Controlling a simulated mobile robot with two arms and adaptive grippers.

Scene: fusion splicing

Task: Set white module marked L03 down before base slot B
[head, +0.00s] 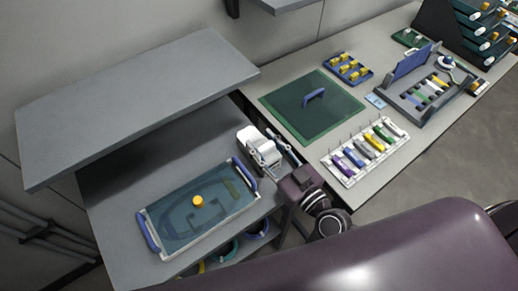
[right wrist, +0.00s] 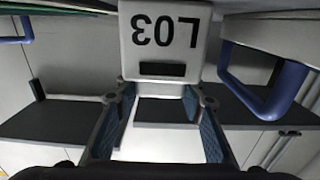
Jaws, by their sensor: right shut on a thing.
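The white module marked L03 (right wrist: 165,42) shows large in the right wrist view, its label upside down there. In the head view the white module (head: 252,140) is above the gap between the shelf unit and the bench. My right gripper (head: 266,155) is shut on it; its fingers (right wrist: 160,95) sit at either side of the module's near end in the right wrist view. My left gripper is not in view. No slot letter B can be read in either view.
A tray with blue handles (head: 150,213) lies on the lower shelf, under a grey upper shelf (head: 130,100). The bench holds a green mat (head: 285,100), a white rack of coloured pieces (head: 345,178), a blue tray (head: 335,62) and a grey fixture with a raised blue lid (head: 410,62).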

